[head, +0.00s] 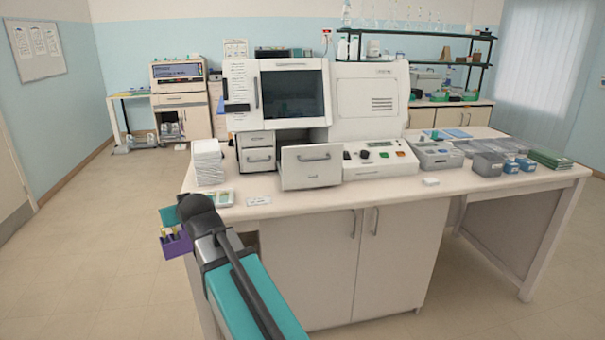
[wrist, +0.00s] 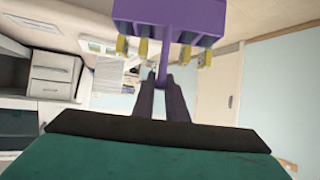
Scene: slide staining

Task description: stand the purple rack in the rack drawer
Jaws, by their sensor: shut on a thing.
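The purple rack (head: 176,243) hangs at the left of the head view, beyond the bench's left edge and above the floor. In the wrist view the rack (wrist: 168,22) fills the top middle, with several yellow-ended slides in it. My gripper (wrist: 164,88) is shut on the rack's thin purple handle. In the head view my wrist hides the fingers and part of the rack. A white drawer (head: 312,174) stands pulled out from the stainer (head: 290,100), to the right of the rack; its inside is barely visible. I take it as the rack drawer.
Two small drawers (head: 256,150) left of the open one look shut. A stack of white trays (head: 207,163) stands near the bench's left edge, with a small tray (head: 219,198) in front. Grey boxes stand at the right. Floor left of the bench is clear.

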